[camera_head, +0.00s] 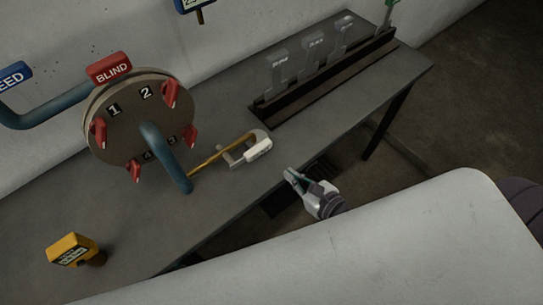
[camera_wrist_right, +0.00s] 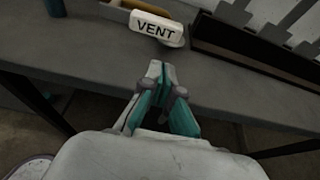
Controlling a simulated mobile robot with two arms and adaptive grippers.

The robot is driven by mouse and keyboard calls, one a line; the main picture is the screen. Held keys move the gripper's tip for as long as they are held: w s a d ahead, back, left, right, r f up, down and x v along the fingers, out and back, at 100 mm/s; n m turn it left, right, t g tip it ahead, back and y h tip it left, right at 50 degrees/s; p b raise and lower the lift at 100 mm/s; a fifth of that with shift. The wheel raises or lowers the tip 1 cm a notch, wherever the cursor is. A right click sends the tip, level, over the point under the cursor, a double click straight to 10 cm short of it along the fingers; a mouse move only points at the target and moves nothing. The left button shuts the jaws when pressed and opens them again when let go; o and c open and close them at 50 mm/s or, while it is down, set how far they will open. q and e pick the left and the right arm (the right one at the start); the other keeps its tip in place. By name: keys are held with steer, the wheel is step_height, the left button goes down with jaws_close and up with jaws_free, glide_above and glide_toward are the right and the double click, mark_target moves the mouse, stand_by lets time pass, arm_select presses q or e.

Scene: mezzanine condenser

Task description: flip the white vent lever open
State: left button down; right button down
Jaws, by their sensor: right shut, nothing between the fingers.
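The white vent lever (camera_head: 258,150) lies on the bench near its front edge, at the end of a yellow tube. In the right wrist view the lever (camera_wrist_right: 157,27) shows the word VENT and stands beyond my fingertips. My right gripper (camera_head: 290,174) is shut and empty, just off the bench's front edge, below and to the right of the lever and apart from it. It also shows in the right wrist view (camera_wrist_right: 156,68), with its teal fingers together. My left gripper is in neither view.
A round blind plate (camera_head: 128,124) with red clamps stands on the left, joined to blue pipes (camera_head: 165,155). A yellow tagged object (camera_head: 73,250) sits at the front left. A dark rack (camera_head: 330,75) with grey tags is at the back right. The bench (camera_head: 225,190) before the lever is clear.

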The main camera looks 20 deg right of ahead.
mark_target(270, 165)
steer(key=p+x, duration=0.1)
steer(key=x, duration=0.9)
steer(key=shift+f, duration=0.15)
